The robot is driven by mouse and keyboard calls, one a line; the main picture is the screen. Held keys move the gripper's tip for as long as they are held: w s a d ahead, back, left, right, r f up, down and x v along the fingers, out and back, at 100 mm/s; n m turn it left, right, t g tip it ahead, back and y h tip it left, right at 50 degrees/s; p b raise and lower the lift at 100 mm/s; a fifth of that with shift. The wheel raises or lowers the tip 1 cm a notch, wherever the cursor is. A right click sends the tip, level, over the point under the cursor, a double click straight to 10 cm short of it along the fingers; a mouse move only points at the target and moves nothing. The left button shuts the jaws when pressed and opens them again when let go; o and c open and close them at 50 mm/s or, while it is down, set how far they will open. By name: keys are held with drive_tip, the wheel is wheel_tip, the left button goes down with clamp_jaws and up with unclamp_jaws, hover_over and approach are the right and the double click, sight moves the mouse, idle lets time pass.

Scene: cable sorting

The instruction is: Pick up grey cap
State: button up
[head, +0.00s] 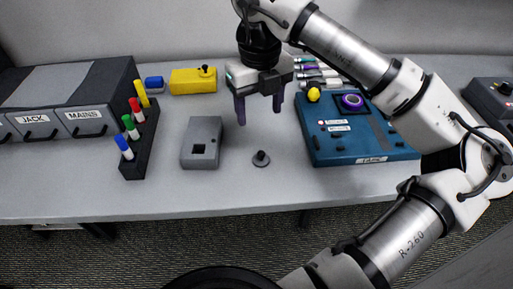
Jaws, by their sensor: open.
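A small grey cap (261,162) with a dark knob on top lies on the table near its front edge, between the grey box and the blue tape unit. My gripper (259,116) hangs above the table, farther back than the cap, with its dark purple fingers pointing down and spread apart. Nothing is between the fingers. The gripper is apart from the cap.
A grey box (202,157) stands left of the cap and a blue tape unit (355,147) right of it. A black rack (143,150) holds several coloured markers. A yellow box (188,82) and a drawer unit (80,85) are farther left. The table in front of the cap is clear.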

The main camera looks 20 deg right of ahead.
hover_over(261, 152)
drive_tip(key=f, duration=0.5)
drive_tip(key=f+p, duration=0.1)
drive_tip(key=f, duration=0.1)
drive_tip(key=shift+w+a+f, duration=0.1)
drive_tip(key=shift+w+f, duration=0.15)
drive_tip(key=shift+s+f+p, duration=0.15)
drive_tip(key=shift+f+p, duration=0.25)
drive_tip(key=shift+f, duration=0.9)
drive_tip(key=shift+s+f+p, duration=0.15)
drive_tip(key=shift+f+p, duration=0.25)
drive_tip(key=shift+f, duration=0.9)
drive_tip(key=c, duration=1.1)
